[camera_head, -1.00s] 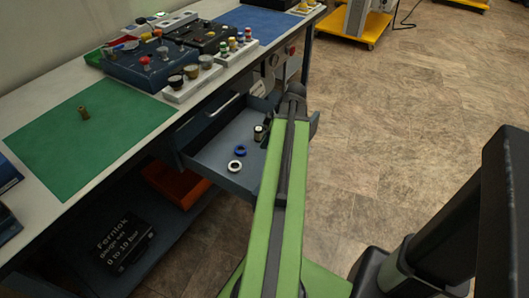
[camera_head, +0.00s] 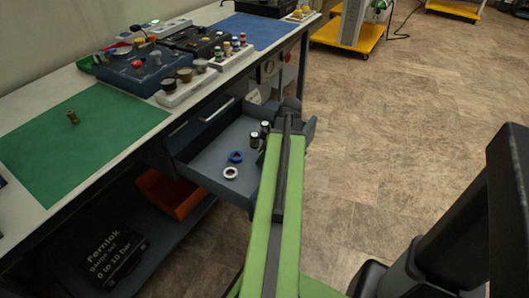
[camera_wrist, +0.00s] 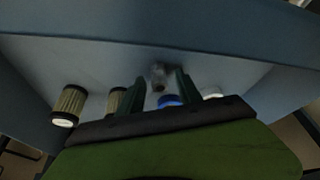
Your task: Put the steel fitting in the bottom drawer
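The drawer (camera_head: 207,158) stands pulled out under the bench, below a shut drawer front with a pale handle; its inside also fills the wrist view (camera_wrist: 90,50). My gripper (camera_wrist: 161,80) is inside or just over this drawer, its two dark green fingers apart. A small grey, metallic-looking piece, likely the steel fitting (camera_wrist: 158,76), shows in the gap between the fingers. It looks narrower than the gap, and I cannot tell whether it rests on the drawer floor. In the head view my arm hides the fingertips and this piece.
The drawer also holds ribbed cylinders (camera_wrist: 69,105), a blue ring (camera_head: 236,157) and a white ring (camera_head: 231,173). A brass fitting (camera_head: 72,117) stands on the green mat (camera_head: 95,140). An orange bin (camera_head: 173,194) and black case (camera_head: 114,256) are on the shelf below. Floor at right is open.

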